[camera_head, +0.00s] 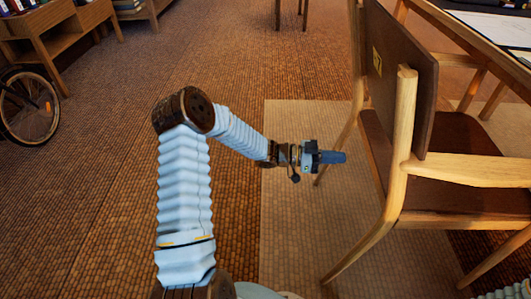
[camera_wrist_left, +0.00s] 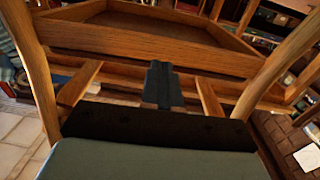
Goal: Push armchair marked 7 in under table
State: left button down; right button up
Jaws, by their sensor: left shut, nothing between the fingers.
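The armchair (camera_head: 398,85) stands at the right of the head view. It has a pale wood frame, a brown backrest with a small yellow label reading 7, and a brown seat. Its back faces my left gripper (camera_head: 333,157), which is shut and empty, pointing at the chair's rear at about seat height. In the left wrist view the shut fingers (camera_wrist_left: 162,85) point between two wooden posts of the chair (camera_wrist_left: 150,52). I cannot tell whether they touch it. The table (camera_head: 465,38) is beyond the chair at upper right. My right gripper is out of view.
A pale floor patch (camera_head: 290,215) lies under the chair. A wooden shelf unit (camera_head: 45,30) and a spoked wheel (camera_head: 28,105) are at the left. White paper (camera_head: 490,27) lies on the table. Brown floor (camera_head: 110,120) between shelf and chair is clear.

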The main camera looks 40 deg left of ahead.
pick_arm(q)
jog(key=shift+v, duration=1.75)
jog(key=s+d+f+n+y+p, duration=0.3)
jog(key=d+f+n+y+p, duration=0.35)
jog(key=n, duration=0.25)
jog(key=s+d+f+n+g+y+p, duration=0.1)
jog(key=s+f+n+g+y+p, duration=0.1)
jog(key=s, duration=0.9)
jog(key=s+d+f+n+g+y+p, duration=0.1)
jog(key=s+g, duration=0.5)
jog(key=s, duration=0.6)
notch_tip(320, 180, down, 3)
jog(key=shift+d+f+n+y+p, duration=0.2)
jog(key=shift+d+n+y+p, duration=0.15)
jog(key=shift+n+y+p, duration=0.6)
